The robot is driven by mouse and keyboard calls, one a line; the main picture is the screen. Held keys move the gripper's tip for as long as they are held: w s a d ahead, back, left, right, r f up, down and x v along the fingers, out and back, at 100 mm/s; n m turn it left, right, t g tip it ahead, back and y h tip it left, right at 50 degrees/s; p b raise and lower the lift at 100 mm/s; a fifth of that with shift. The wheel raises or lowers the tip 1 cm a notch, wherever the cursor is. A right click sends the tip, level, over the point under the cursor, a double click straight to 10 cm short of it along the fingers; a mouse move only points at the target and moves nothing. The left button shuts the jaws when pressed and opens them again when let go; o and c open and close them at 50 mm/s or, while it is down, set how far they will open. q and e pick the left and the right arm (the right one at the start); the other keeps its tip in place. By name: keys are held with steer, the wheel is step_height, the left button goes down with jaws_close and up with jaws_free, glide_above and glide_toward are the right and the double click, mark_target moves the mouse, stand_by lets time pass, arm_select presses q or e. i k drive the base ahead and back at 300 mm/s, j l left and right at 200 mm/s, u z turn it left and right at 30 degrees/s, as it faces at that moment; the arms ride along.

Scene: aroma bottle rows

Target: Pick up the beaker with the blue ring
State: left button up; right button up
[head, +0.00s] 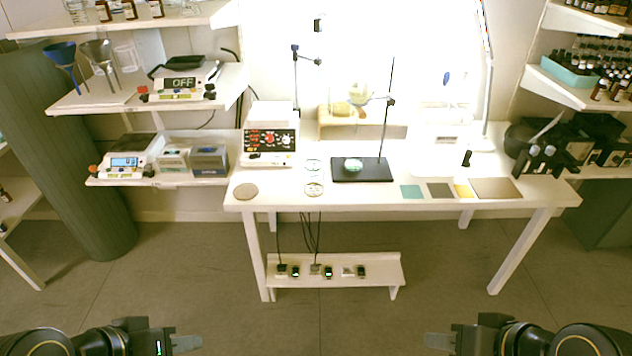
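Two small clear glass vessels stand on the white table, left of the black stand base: a nearer one (314,189) and a farther one (312,165). They look like beakers, but they are too small and pale to tell whether either has a blue ring. My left gripper (187,343) is at the bottom left, and my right gripper (438,341) is at the bottom right. Both are low in front of the table, far from the glassware. Nothing shows in either one; their finger gap cannot be made out.
A black stand base (375,170) carries a green round item. A control box (269,146), a cork disc (246,191) and flat coloured squares (440,190) lie on the table (380,205). Shelves with scales and bottles flank it. A low shelf (335,283) is below; the floor in front is clear.

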mark_target(354, 157)
steer(key=i+j, duration=0.6)
steer(key=i, duration=0.25)
steer(key=i+j+z, duration=0.15)
steer(key=i+j, duration=0.45)
steer(key=i, duration=0.2)
